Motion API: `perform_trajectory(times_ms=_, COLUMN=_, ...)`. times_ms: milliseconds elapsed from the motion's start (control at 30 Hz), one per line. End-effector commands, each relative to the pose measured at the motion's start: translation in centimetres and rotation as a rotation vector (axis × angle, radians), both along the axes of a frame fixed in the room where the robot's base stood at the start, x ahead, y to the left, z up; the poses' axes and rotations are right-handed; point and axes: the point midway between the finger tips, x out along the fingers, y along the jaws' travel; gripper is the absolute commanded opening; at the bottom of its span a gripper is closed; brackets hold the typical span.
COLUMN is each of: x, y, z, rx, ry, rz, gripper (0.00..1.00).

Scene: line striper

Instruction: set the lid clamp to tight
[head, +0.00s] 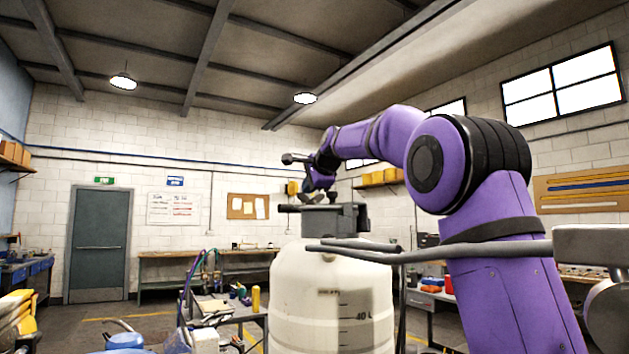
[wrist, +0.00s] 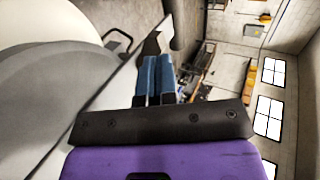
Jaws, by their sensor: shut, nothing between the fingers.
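A white tank (head: 332,290) with a "40 L" mark stands at the centre of the head view. The dark grey lid clamp assembly (head: 348,217) sits on its top, with a dark bar reaching out to the left. The clamp's setting cannot be read. My gripper (head: 314,198) is just above the clamp's left part; contact cannot be told from this view. In the wrist view my gripper's blue fingers (wrist: 155,72) are together and hold nothing. A dark wedge-shaped part (wrist: 152,44) lies just beyond the fingertips. Pale rounded surfaces fill the left of that view.
A grey handlebar (head: 430,250) crosses in front of the tank's right side and my arm. A cluttered low table (head: 235,308) stands left of the tank. A workbench (head: 160,266) runs along the back wall, near a grey door (head: 100,245). Space above the tank's left is open.

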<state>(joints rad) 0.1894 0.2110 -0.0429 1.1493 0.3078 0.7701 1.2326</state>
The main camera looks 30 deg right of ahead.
Motion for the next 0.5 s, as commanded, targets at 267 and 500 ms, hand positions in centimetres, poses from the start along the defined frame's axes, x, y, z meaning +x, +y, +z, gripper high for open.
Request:
perform_trajectory(times_ms=267, x=0.56, y=0.02, z=-0.30, rx=0.000, ry=-0.001, rz=0.000, gripper=0.00)
perform_trajectory(times_ms=500, x=0.55, y=0.04, z=-0.29, rx=0.000, ry=0.000, rz=-0.002, gripper=0.00)
